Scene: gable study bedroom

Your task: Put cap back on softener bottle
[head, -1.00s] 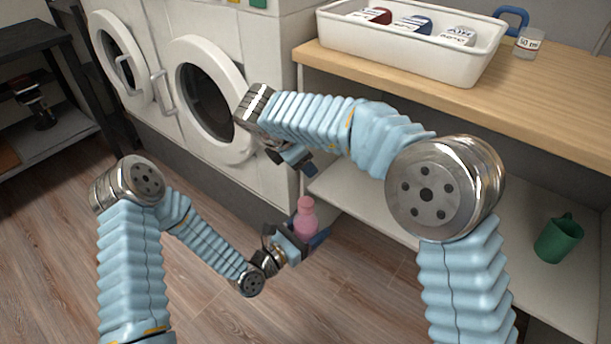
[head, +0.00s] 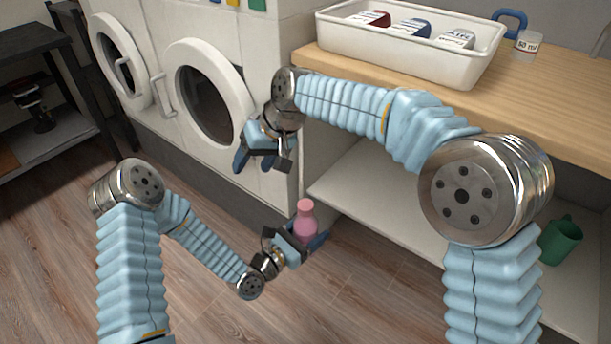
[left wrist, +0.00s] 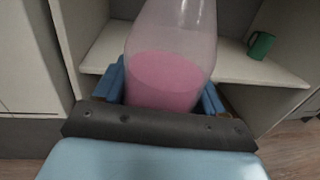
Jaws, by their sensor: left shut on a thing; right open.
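The softener bottle (head: 305,229) is pink and stands roughly upright in my left gripper (head: 306,242), low in front of the shelf unit. In the left wrist view the bottle (left wrist: 170,75) is translucent with pink liquid, between the blue fingers; its top is out of frame. In the head view a rounded pink top shows on it; I cannot tell whether this is the cap or the bare neck. My right gripper (head: 258,164) is open, up and left of the bottle, in front of the washer. No cap shows in its fingers.
A white tray (head: 405,60) with several containers, a small labelled jar (head: 527,46) and a blue-handled item (head: 511,20) are on the wooden counter (head: 540,95). A green mug (head: 560,241) is on the lower shelf (head: 350,185). Front-loading washers (head: 207,98) stand at the left.

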